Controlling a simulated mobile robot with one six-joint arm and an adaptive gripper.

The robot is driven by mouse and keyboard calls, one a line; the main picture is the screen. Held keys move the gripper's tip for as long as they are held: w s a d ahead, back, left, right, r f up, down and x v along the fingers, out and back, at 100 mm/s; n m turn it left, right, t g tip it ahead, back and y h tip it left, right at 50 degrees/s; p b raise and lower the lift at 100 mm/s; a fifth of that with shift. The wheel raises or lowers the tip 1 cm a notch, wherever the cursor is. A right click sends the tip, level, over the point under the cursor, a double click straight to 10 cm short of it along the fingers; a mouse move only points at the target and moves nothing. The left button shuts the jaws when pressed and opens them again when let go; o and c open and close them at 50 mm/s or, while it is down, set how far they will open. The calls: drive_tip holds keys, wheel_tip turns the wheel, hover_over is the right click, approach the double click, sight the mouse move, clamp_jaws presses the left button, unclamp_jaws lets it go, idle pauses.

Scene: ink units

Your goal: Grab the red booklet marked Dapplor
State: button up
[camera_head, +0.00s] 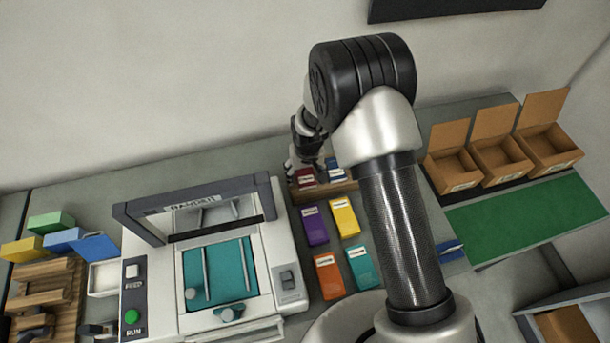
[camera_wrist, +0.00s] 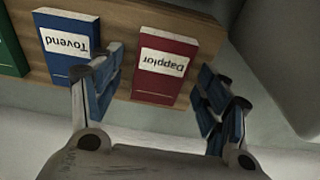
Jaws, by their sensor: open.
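The red booklet marked Dapplor (camera_wrist: 158,84) stands in a wooden holder in the wrist view, its white label upside down to me. It also shows in the head view (camera_head: 305,177), at the back of the bench. My gripper (camera_wrist: 162,92) is open, with one blue-padded finger to the left of the booklet and the other to its right. The booklet lies between and a little beyond the fingers, and I see no contact with it. In the head view my gripper (camera_head: 305,160) hangs just above the booklet, partly covering it.
A blue booklet marked Tovend (camera_wrist: 66,42) stands left of the red one, close to the left finger. A wooden holder (camera_wrist: 114,70) backs them. In the head view, a white machine (camera_head: 290,220) stands left, and purple (camera_head: 315,225) and yellow (camera_head: 344,217) booklets lie in front.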

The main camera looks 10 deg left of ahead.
drive_tip(key=shift+f, duration=0.2)
drive_tip(key=shift+c, duration=0.5)
drive_tip(key=shift+s+d, duration=0.1)
drive_tip(key=shift+s, duration=0.05)
drive_tip(key=c, duration=1.1)
drive_tip(key=shift+o, duration=0.2)
drive_tip(key=shift+f, duration=0.1)
drive_tip(key=shift+s, duration=0.1)
